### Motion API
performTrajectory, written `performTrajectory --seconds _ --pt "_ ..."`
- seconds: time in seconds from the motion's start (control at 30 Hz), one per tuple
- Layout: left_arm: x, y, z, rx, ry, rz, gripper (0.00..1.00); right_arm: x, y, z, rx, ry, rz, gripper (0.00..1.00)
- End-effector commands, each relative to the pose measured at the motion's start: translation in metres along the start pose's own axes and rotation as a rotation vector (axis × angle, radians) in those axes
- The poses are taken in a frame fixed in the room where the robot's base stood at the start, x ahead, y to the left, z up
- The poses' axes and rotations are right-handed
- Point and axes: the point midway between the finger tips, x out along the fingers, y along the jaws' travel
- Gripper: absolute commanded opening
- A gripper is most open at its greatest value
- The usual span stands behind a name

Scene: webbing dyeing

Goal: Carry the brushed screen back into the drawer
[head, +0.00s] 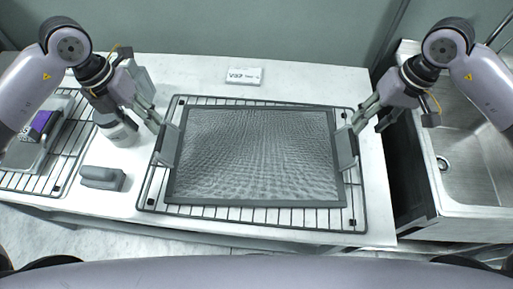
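The screen (255,155) is a dark-framed rectangular panel with grey mesh. It lies flat on or just above a wire rack (270,216) on the white counter; I cannot tell whether it touches the rack. My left gripper (167,145) is at the screen's left edge, with a finger pad against or beside the frame. My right gripper (345,148) is at the right edge in the same way. Whether the fingers are clamped on the frame is not clear from this view. No drawer can be made out in view.
A label plate reading V37 (244,76) stands at the back of the counter (300,80). A grey brush-like block (103,178) and a bottle (120,132) are left of the rack. Another rack (30,184) holds a tray with a purple item (42,122). A metal sink (470,165) is at right.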

Motion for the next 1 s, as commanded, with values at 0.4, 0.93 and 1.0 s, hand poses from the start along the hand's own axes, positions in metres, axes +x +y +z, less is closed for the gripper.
performTrajectory --seconds 0.4,0.93,1.0 --pt "0.073 0.0 0.0 -0.001 0.002 -0.001 0.4 0.073 0.0 0.001 0.001 -0.003 -0.001 0.4" --pt "0.086 0.0 0.0 -0.001 0.0 0.0 0.38 0.086 0.0 0.0 0.001 0.0 0.0 0.38" --pt "0.086 0.0 0.0 -0.001 0.0 0.0 0.33 0.086 0.0 0.0 0.001 0.0 0.0 0.33"
